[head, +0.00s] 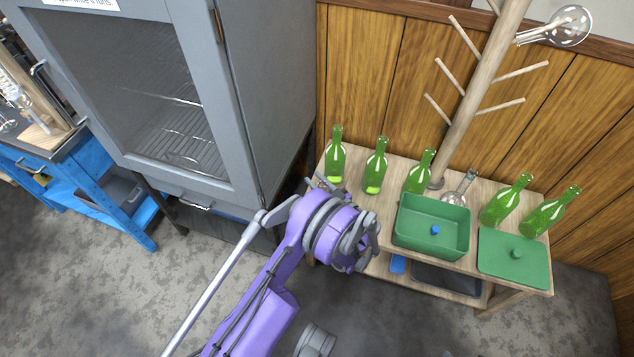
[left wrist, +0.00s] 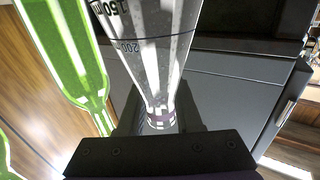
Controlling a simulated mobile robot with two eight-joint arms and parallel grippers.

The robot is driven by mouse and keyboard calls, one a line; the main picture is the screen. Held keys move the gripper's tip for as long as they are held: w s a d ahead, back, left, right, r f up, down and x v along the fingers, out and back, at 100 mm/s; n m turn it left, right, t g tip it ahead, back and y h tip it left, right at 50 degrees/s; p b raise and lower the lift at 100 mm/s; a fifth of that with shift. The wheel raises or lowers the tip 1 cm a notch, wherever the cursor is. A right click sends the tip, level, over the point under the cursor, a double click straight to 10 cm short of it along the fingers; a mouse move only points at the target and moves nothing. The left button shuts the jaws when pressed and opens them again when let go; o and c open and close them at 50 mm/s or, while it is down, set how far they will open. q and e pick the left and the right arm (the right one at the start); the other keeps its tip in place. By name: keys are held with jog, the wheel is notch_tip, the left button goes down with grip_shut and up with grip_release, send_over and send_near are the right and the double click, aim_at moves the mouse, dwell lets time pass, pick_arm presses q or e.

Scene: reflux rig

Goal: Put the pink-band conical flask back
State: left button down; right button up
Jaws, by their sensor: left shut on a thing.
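A clear conical flask (left wrist: 152,50) with black volume marks fills the upper middle of the left wrist view. My left gripper (left wrist: 157,122) is shut on the neck, and the flask's wide body extends away from the jaws. In the head view my purple left wrist is in front of the bench's left end and hides the jaws and the held flask. My right gripper is not in view.
The wooden bench (head: 388,212) carries several green bottles (head: 336,155), a clear glass flask (head: 459,191), an open green box (head: 431,226) and a green lid (head: 513,257). A pegged wooden stand (head: 470,92) rises behind. A grey cabinet (head: 258,85) stands left of the bench.

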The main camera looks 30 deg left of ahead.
pick_arm(q)
jog(key=shift+f, duration=0.2)
jog(key=c, duration=0.6)
grip_release()
